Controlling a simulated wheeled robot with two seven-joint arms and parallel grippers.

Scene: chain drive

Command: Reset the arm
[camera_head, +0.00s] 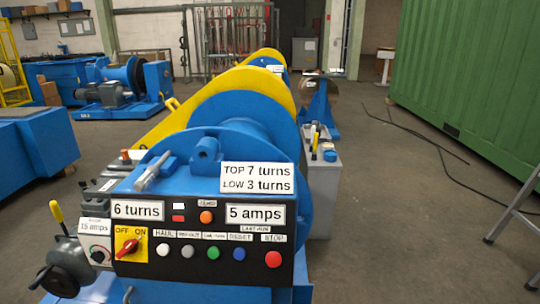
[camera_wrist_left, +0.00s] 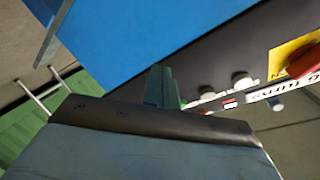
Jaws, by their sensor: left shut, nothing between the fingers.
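My left gripper (camera_wrist_left: 163,88) shows in the left wrist view as dark green fingers held together past the dark wrist edge. It is shut and empty. Beyond it is the black control panel (camera_wrist_left: 220,65) of the blue machine, seen tilted. I cannot tell whether the fingertips touch anything. In the head view the same panel (camera_head: 205,235) faces me, with a yellow and red OFF/ON switch (camera_head: 128,246), a row of coloured buttons and a red stop button (camera_head: 273,259). Neither gripper shows in the head view, and my right gripper is in no view.
A grey hand wheel with a lever (camera_head: 66,270) stands left of the panel. A grey box (camera_head: 325,185) stands behind right. A green container (camera_head: 470,80) fills the right back. The floor (camera_head: 400,230) at right is open, with a black cable and metal legs (camera_head: 514,215).

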